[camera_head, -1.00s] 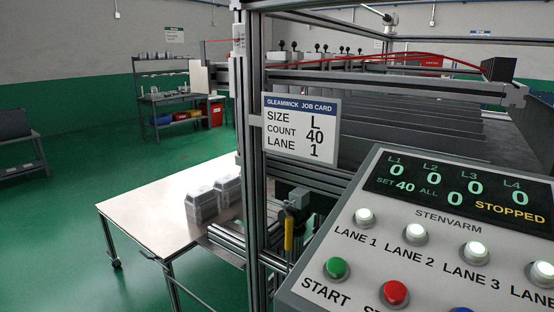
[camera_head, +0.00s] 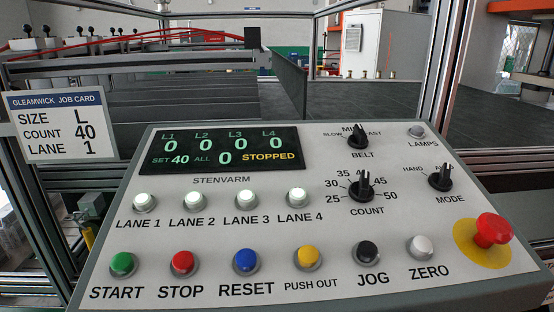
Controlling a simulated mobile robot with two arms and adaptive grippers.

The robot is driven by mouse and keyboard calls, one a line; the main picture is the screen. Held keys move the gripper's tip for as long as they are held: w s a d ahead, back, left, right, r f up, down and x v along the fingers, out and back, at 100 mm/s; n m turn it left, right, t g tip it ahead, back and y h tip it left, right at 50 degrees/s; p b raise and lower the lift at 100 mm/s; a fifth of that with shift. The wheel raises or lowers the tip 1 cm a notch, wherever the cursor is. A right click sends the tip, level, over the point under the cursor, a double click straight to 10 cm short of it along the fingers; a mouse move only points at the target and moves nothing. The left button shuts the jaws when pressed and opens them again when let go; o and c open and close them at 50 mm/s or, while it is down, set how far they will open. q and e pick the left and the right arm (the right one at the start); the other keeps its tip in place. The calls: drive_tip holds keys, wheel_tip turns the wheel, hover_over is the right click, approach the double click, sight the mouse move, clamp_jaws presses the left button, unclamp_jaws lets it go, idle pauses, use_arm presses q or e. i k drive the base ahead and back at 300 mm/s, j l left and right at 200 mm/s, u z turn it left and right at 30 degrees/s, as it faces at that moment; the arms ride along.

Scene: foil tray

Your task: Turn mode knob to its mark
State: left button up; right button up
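The mode knob (camera_head: 440,178) is a black pointer knob at the right of the control panel (camera_head: 330,225), above the word MODE. The word HAND shows at its upper left; any other mark by it is hidden or too small to read. Its pointer looks roughly upright, but I cannot tell exactly which mark it faces. The panel display (camera_head: 219,151) reads SET 40, ALL 0, STOPPED, with 0 for each lane. Neither of my grippers shows in the view.
The count knob (camera_head: 361,187) and belt knob (camera_head: 358,137) are left of the mode knob. A red emergency button (camera_head: 491,231) sits below right. Several coloured buttons line the panel's front. A job card (camera_head: 61,124) reads size L, count 40, lane 1. Frame posts stand behind.

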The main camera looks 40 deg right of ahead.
sight(441, 181)
drive_tip(key=z, duration=2.2)
